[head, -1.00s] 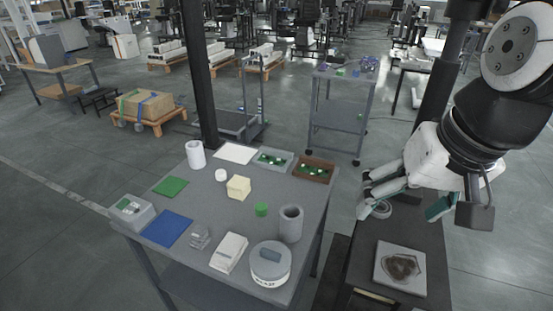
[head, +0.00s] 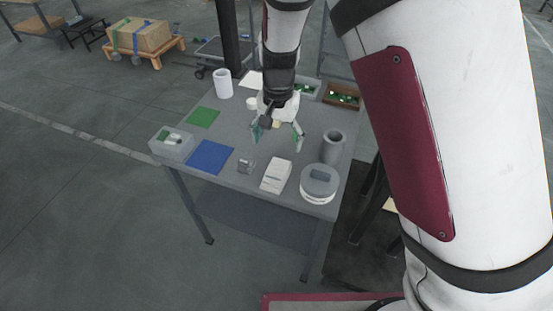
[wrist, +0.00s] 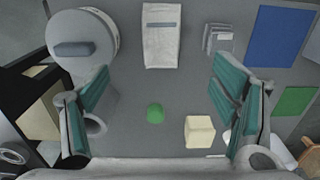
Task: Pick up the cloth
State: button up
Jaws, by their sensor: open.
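No item is plainly marked as the cloth. Flat on the table lie a blue square sheet (head: 211,157), a green sheet (head: 203,117) and a white folded, cloth-like bundle with a grey band (head: 276,175). In the wrist view the white bundle (wrist: 160,40) is top centre, the blue sheet (wrist: 284,38) top right and the green sheet (wrist: 294,100) at the right. My gripper (head: 277,143) is open and empty above the middle of the table, pointing down. In the wrist view a green cylinder (wrist: 155,113) and a cream block (wrist: 199,131) show between its fingers, below them.
A round white container (head: 319,186) and a grey cup (head: 333,147) stand at the table's right. A small clear item (head: 246,166) lies between blue sheet and white bundle. A grey box (head: 172,143) is at the left corner; a white cylinder (head: 223,84) and bins (head: 342,97) stand farther back.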

aim_at(277, 172)
notch_tip(277, 172, down, 14)
jog(key=shift+w+a+f, duration=0.1)
jog(key=shift+w+f, duration=0.05)
dwell(0.6)
jog(key=shift+c, duration=0.2)
jog(key=c, duration=1.2)
